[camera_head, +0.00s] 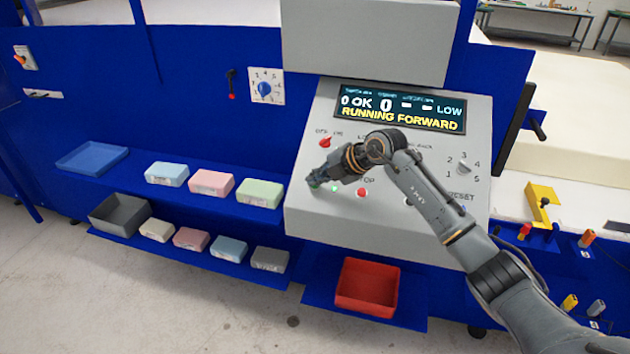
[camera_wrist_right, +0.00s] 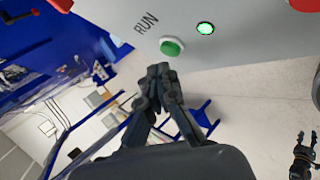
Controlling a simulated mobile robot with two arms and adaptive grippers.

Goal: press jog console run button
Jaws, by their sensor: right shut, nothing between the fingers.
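The grey jog console (camera_head: 300,215) has a display (camera_head: 400,108) reading "RUNNING FORWARD" and "LOW". In the right wrist view, the green run button (camera_wrist_right: 172,47) sits in a pale ring beside the "RUN" label. A lit green lamp (camera_wrist_right: 205,28) is beside it; the lamp also shows in the head view (camera_head: 334,188). My right gripper (camera_wrist_right: 160,70) is shut and empty, its tips just short of the button in the picture; contact cannot be told. In the head view, the right gripper (camera_head: 316,181) partly covers the button. My left gripper (camera_wrist_right: 304,140) shows small, fingers apart.
The red stop button (camera_head: 361,193) is right of the lamp. A red selector knob (camera_head: 325,142) is above. Blue shelves at left hold several foam blocks, a blue tray (camera_head: 92,158) and a grey bin (camera_head: 119,214). A red bin (camera_head: 367,287) stands below the console.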

